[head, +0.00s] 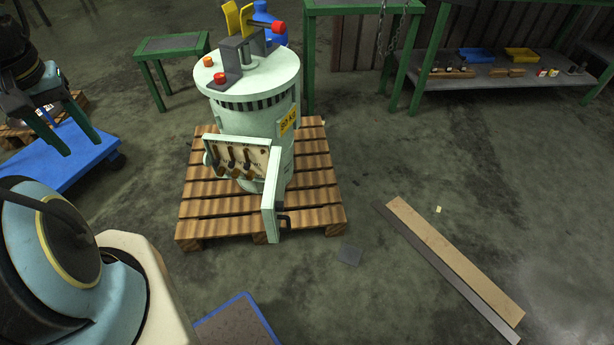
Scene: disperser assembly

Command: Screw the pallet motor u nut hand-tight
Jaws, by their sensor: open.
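A pale green cylindrical machine (232,115) stands upright on a wooden pallet (310,190) left of centre in the head view. Its round lid (280,68) carries a grey bracket (233,55), an orange knob (208,61), and two red-ended parts, one at the front (220,78) and one at the upper right (278,27). A panel with several levers (238,158) is on its front, with an open door (271,195) beside it. I cannot make out the u nut; it is too small or hidden. My gripper is outside the view; only my arm links show at lower left.
A blue platform (60,160) stands at left and a green table (172,45) behind it. Green workbenches (490,75) line the back. Floor right of the pallet is mostly clear.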

